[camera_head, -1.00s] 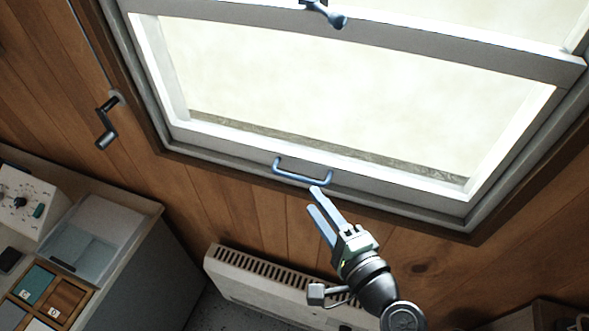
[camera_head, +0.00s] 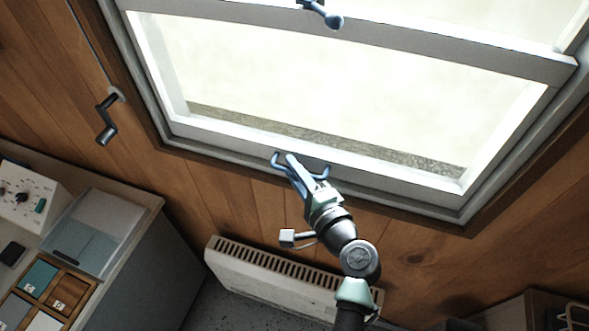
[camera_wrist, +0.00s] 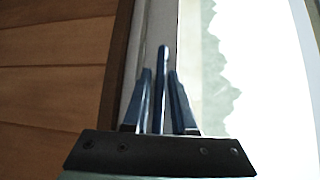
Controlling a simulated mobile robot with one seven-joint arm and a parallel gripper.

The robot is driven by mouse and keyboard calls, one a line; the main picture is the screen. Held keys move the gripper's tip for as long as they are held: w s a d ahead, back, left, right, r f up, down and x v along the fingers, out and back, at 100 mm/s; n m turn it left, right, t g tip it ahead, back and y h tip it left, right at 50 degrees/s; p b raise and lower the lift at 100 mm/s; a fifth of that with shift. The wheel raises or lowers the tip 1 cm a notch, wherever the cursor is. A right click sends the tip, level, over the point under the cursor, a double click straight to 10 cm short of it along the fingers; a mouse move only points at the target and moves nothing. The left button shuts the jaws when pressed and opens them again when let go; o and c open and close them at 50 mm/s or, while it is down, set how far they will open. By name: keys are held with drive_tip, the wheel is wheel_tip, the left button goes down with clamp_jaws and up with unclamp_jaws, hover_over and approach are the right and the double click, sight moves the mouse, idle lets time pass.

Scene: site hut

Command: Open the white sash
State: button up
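The white sash (camera_head: 400,168) is the window's lower frame, and its bottom rail stands above the wooden wall. A blue bar handle (camera_head: 278,164) is fixed to that rail; it also shows in the wrist view (camera_wrist: 163,75). My gripper (camera_head: 287,162) is at the handle, with its fingers over the bar and hiding its middle. In the wrist view my gripper (camera_wrist: 160,78) has one finger on each side of the bar. A gap shows on the left of the bar, and the right finger is very near it. The fingers look open around it.
A blue latch (camera_head: 326,14) sits on the rail at the top. A dark crank (camera_head: 106,122) is on the wall at left. A heater (camera_head: 255,275) stands below the window. A counter with a clear tray (camera_head: 95,235) is at left.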

clamp_jaws()
idle(1.1)
